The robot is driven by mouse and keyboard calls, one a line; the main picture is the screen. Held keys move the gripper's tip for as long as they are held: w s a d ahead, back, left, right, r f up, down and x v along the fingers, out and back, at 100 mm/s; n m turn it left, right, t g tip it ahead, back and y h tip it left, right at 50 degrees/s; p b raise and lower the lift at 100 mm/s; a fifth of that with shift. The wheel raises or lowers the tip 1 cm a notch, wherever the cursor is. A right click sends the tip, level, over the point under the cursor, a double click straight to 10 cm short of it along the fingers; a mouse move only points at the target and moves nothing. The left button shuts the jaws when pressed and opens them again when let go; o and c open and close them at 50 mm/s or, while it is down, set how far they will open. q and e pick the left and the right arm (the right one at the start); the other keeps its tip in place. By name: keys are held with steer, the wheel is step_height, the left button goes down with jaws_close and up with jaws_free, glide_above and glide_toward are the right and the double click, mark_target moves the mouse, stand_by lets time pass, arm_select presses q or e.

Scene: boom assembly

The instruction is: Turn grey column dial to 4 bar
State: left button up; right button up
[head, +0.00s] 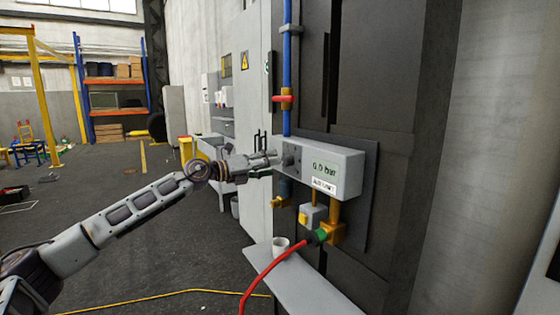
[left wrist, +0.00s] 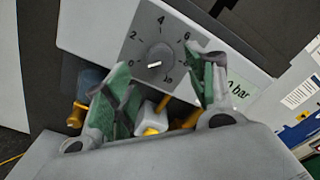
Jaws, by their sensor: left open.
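The dial (left wrist: 159,57) is a round dark grey knob on a grey plate with a printed scale; 2, 4 and 6 are readable. Its short white mark points to the lower left, near the low end of the scale. In the head view the dial (head: 288,160) is on the left face of a light grey box (head: 345,170) on the dark column. The box's green display seems to read 0.0 bar. My left gripper (head: 268,164) is open and empty just in front of the dial. In the left wrist view its green-padded fingers (left wrist: 158,72) spread below and beside the knob, apart from it.
A blue pipe with a red-handled valve (head: 284,98) runs above the box. Below hang brass fittings (head: 334,233) and a red hose (head: 268,270). A white cup (head: 281,244) stands on a grey ledge (head: 305,290). The floor at left is mostly clear.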

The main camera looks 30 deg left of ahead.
mark_target(283, 162)
arm_select(q)
steer(key=shift+p+x, duration=0.55)
steer(key=shift+x, duration=1.35)
steer(key=shift+w+d, duration=0.15)
steer(key=shift+w, duration=0.1)
steer(key=c, duration=0.9)
steer(key=shift+c, duration=0.8)
arm_select(e)
steer(key=s, duration=0.1)
steer(key=s+d, duration=0.1)
steer(key=s, duration=0.1)
steer(key=shift+s+g, duration=0.3)
